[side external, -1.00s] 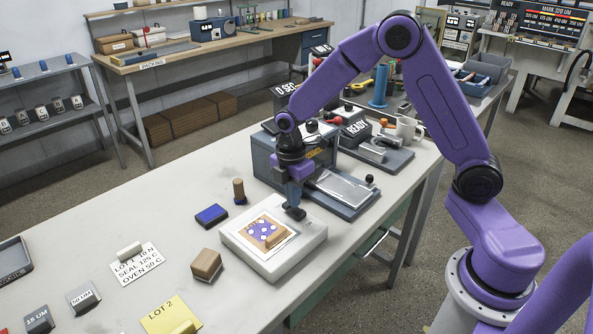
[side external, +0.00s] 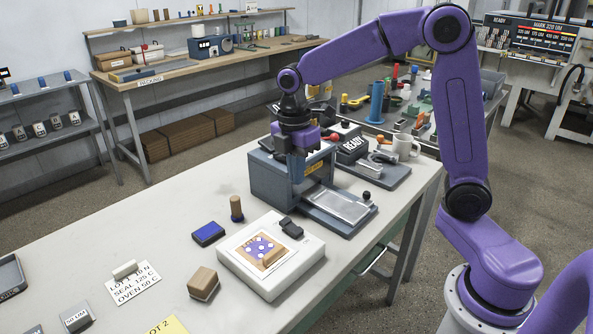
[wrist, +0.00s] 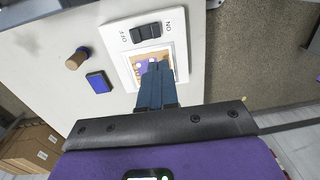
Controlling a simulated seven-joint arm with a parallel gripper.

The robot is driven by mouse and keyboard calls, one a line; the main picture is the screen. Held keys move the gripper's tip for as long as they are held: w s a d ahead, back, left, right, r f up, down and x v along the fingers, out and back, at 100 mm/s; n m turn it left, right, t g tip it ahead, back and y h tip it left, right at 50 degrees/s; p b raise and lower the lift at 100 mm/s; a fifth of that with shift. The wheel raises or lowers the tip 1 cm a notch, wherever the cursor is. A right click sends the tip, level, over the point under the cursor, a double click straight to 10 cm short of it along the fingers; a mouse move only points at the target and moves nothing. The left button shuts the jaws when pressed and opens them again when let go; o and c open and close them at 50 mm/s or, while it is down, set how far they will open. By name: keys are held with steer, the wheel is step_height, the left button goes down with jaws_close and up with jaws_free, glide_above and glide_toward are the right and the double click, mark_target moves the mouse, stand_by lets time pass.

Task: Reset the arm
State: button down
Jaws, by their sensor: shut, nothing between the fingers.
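My gripper (side external: 298,176) is raised above the table, in front of the grey-blue boxy machine (side external: 262,178). Its fingers look closed together with nothing between them, and the wrist view shows them as one dark blue pair (wrist: 159,72). Below them is a white switch box (side external: 240,266) with a dark rocker switch (side external: 291,228), marked OFF and NO or ON in the wrist view (wrist: 146,32). A brown-framed purple patch with white spots (side external: 262,249) lies on the box.
A blue pad (side external: 208,234), a wooden peg (side external: 236,208) and a wooden block (side external: 203,283) stand left of the box.

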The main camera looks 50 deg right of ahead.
steer(key=s+f+m, duration=0.2)
steer(key=s+m, duration=0.3)
steer(key=s, duration=2.1)
steer(key=shift+s+a+t, duration=0.15)
steer(key=shift+t, duration=0.25)
